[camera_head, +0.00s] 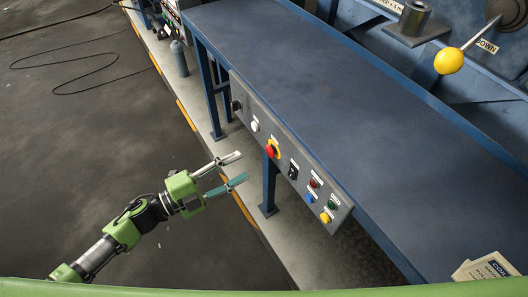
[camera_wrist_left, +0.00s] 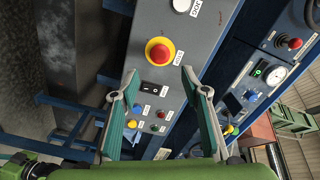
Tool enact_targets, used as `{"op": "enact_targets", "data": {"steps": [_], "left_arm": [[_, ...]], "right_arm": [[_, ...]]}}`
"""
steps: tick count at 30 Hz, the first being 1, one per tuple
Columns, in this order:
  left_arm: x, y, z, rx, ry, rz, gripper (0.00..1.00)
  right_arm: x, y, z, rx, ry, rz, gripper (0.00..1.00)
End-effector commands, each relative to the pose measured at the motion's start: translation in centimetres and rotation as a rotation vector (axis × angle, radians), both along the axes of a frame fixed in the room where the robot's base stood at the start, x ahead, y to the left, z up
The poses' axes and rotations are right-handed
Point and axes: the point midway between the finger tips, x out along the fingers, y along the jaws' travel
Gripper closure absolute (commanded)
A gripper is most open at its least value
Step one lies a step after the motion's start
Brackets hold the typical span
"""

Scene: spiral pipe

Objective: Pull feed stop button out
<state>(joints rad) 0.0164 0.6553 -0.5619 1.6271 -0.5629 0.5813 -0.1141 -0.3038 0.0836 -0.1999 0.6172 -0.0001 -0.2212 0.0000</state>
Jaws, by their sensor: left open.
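A red mushroom button on a yellow round base (camera_head: 271,150) sits on the grey control panel (camera_head: 262,107) on the side of the blue table.
The panel also has a white button (camera_head: 255,126), a black switch (camera_head: 293,171), and small red, green, blue and yellow buttons. A blue leg (camera_head: 269,190) is under the panel.

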Motion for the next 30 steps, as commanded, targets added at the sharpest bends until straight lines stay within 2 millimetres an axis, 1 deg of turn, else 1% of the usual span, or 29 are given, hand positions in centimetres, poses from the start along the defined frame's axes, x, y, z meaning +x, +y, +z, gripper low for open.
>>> {"op": "enact_targets", "data": {"steps": [1,6,9,12,18,26,27,29,30], "left_arm": [[0.7,-1.1,0.5,-0.004,-0.003,-0.001,0.58],[2.7,-4.1,0.3,-0.004,-0.001,0.002,0.58],[3.5,-5.6,0.3,-0.002,0.0,0.001,0.58],[4.2,-6.6,0.2,-0.003,0.0,0.002,0.58],[4.8,-7.6,0.0,-0.001,0.001,0.002,0.58],[4.8,-7.6,0.0,0.0,0.001,0.002,0.58],[4.8,-7.6,0.0,0.0,0.001,0.002,0.69],[4.8,-7.6,0.0,0.0,0.001,0.002,0.84],[4.8,-7.6,0.0,0.0,0.001,0.002,0.94]], "right_arm": [[0.3,0.0,0.5,0.0,-0.005,0.0,1.0],[0.7,0.1,1.1,0.001,-0.011,0.0,1.0],[0.7,0.1,1.3,0.001,-0.011,0.0,1.0],[0.7,0.2,1.4,0.002,-0.011,-0.001,1.0],[0.7,0.5,1.5,0.007,-0.011,-0.001,1.0],[0.6,0.7,1.5,0.008,-0.009,-0.002,1.0],[0.6,0.7,1.5,0.008,-0.008,-0.002,1.0],[0.6,0.6,1.5,0.008,-0.008,-0.002,1.0],[0.6,0.6,1.5,0.008,-0.008,-0.002,1.0]]}}
